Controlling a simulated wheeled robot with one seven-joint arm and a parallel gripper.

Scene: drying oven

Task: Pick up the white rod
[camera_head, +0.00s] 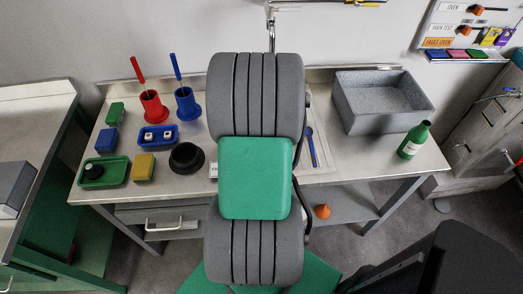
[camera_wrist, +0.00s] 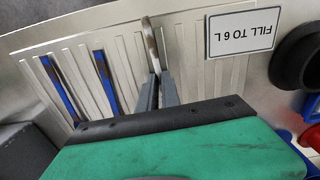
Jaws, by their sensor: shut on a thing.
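The white rod (camera_wrist: 150,38) shows in the wrist view as a pale, slightly stained bar. It reaches from between my gripper's fingertips (camera_wrist: 158,80) toward the top of the picture. My gripper is shut on it, over the ribbed metal drainboard (camera_wrist: 122,50). I cannot tell whether the rod is clear of the ribs. In the head view my own arm hides both the rod and my gripper.
Two blue rods (camera_wrist: 103,72) (camera_wrist: 58,82) lie on the drainboard to the left in the wrist view. A "FILL TO 6 L" sign (camera_wrist: 243,34) and a black round thing (camera_wrist: 300,58) are to the right. The head view shows a grey basin (camera_head: 375,122) and a green bottle (camera_head: 414,140).

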